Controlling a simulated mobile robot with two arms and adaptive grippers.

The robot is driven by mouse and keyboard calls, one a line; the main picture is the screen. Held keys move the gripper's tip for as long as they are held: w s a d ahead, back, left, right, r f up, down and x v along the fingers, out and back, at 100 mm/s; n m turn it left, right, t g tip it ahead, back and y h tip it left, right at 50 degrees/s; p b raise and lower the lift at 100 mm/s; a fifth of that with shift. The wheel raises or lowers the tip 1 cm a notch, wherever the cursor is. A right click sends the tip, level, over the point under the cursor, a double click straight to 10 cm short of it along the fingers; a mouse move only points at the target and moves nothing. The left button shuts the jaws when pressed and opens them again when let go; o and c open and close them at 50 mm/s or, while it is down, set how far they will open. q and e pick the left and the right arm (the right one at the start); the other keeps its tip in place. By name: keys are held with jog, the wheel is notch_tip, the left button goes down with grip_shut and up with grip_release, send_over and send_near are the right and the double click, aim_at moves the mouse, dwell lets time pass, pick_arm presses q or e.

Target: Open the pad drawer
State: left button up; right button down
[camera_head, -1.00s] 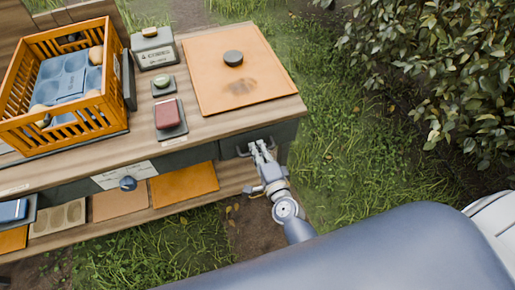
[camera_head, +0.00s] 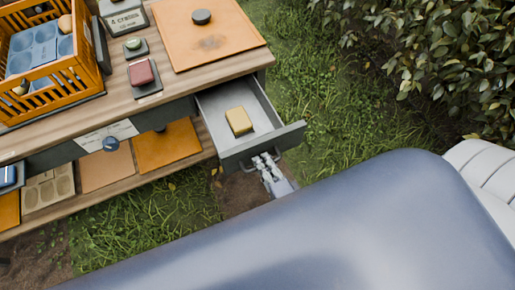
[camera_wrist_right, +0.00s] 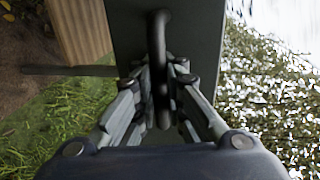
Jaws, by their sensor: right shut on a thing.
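The pad drawer (camera_head: 226,104) stands pulled out from the right end of the wooden bench. A yellow pad (camera_head: 239,121) lies inside it on the pale drawer floor. My right gripper (camera_head: 264,162) is at the drawer's dark front panel (camera_head: 290,137), shut on the drawer handle. In the right wrist view the dark curved handle (camera_wrist_right: 158,45) runs between the fingers of my right gripper (camera_wrist_right: 160,95). My left gripper is not in view.
The bench top (camera_head: 182,92) holds an orange crate (camera_head: 88,75), a red block (camera_head: 141,72) and an orange board (camera_head: 215,48). Grass (camera_head: 320,105) and a leafy bush (camera_head: 455,50) lie to the right.

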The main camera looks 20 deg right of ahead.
jog(key=shift+f+v, duration=0.15)
jog(key=shift+v, duration=0.85)
jog(key=shift+f+v, duration=0.15)
jog(key=shift+v, duration=0.85)
jog(key=shift+s, duration=0.1)
jog(key=c, duration=1.9)
grip_release()
jog(key=shift+c, duration=0.2)
jog(key=v, duration=1.2)
